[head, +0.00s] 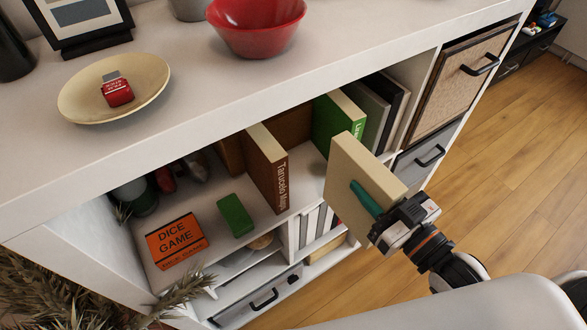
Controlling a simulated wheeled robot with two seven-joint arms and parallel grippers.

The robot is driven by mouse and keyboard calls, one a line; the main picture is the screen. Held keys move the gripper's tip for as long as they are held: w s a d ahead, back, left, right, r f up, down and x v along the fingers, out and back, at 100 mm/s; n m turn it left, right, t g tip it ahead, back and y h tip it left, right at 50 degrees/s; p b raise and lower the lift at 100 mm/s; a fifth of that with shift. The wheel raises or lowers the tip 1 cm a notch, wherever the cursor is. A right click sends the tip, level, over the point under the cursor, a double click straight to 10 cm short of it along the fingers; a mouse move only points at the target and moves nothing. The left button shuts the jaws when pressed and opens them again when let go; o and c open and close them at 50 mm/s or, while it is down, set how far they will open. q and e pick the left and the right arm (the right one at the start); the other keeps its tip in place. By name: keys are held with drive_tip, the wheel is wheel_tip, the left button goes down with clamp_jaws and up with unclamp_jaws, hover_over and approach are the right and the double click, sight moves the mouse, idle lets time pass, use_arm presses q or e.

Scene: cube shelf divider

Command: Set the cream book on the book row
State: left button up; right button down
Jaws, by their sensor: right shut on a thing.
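The cream book (367,173) is held upright and slightly tilted in front of the shelf opening. My right gripper (385,211) is shut on the cream book at its lower right part; a teal finger lies against the cover. The book row (368,117) stands in the upper compartment behind it, with a green book at its left end and grey and dark books to the right. The held book hides part of the compartment floor and the lower part of the row. My left gripper is not in view.
A brown book (267,168) stands left of a gap beside the green book. An orange dice game box (176,241) and a green block (235,215) lie further left. A red bowl (256,27) and a plate (114,88) sit on top. A basket drawer (461,82) is at right.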

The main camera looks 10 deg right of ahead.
sight(352, 170)
drive_tip(key=shift+w+a, duration=0.2)
drive_tip(key=shift+w, duration=0.05)
drive_tip(key=b+x, duration=0.2)
drive_tip(key=x, duration=0.2)
drive_tip(key=shift+w, duration=0.15)
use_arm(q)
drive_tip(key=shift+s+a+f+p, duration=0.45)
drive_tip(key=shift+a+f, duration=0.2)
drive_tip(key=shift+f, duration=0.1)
use_arm(e)
drive_tip(key=w+a+f, duration=0.1)
drive_tip(key=w+a, duration=0.1)
drive_tip(key=w, duration=0.4)
drive_tip(key=w+a+f, duration=0.2)
drive_tip(key=w, duration=0.4)
drive_tip(key=shift+a+f, duration=0.15)
drive_tip(key=shift+a, duration=0.15)
drive_tip(key=c, duration=1)
unclamp_jaws()
drive_tip(key=shift+f, duration=0.2)
